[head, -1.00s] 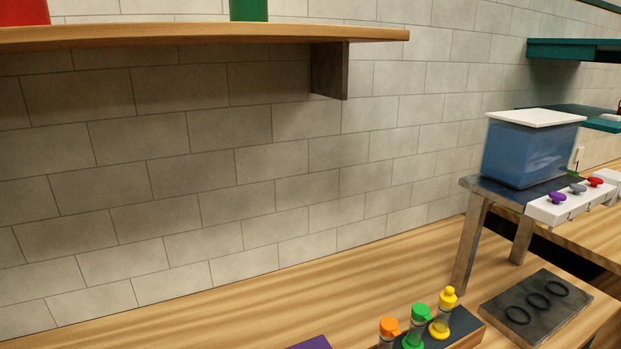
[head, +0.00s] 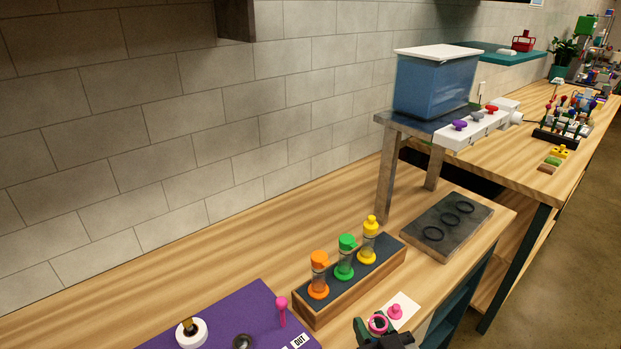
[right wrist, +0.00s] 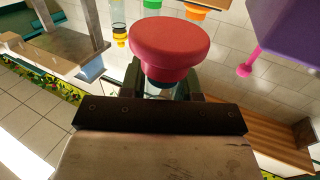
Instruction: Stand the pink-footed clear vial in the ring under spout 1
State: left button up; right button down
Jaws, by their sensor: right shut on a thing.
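The pink-footed clear vial (head: 377,323) is held by my right gripper (head: 376,334) at the bottom of the head view. In the right wrist view its reddish-pink foot (right wrist: 168,45) shows large, with clear glass between the dark fingers (right wrist: 163,88). That view is upside down, so the foot points downward. I cannot read which spout is 1. My left gripper is not in view.
A wooden rack (head: 350,290) with orange, green and yellow vials stands between the gripper and the wall. A purple mat (head: 235,315) is at left. A metal leg (head: 387,180) stands behind the plate.

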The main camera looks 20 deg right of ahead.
jog(key=w+d+r+h, duration=0.1)
jog(key=w+d, duration=0.2)
jog(key=d, duration=0.3)
jog(key=w+d+r+m, duration=0.1)
jog(key=w+d, duration=0.2)
jog(key=d, duration=0.4)
jog(key=shift+d+m+h, duration=0.3)
jog(key=shift+h, duration=0.1)
jog(key=shift+w, duration=0.15)
jog(key=w, duration=0.4)
jog(key=w+d+p, duration=0.1)
jog(key=w, duration=0.4)
jog(key=w+p, duration=0.1)
jog(key=w, duration=0.3)
jog(key=shift+w+d, duration=0.4)
jog(key=w+p, duration=0.1)
jog(key=w, duration=0.1)
jog(key=w+p, duration=0.1)
jog(key=shift+w+d+r, duration=0.1)
jog(key=shift+w+d, duration=0.1)
jog(key=shift+w, duration=0.3)
jog(key=shift+f, duration=0.2)
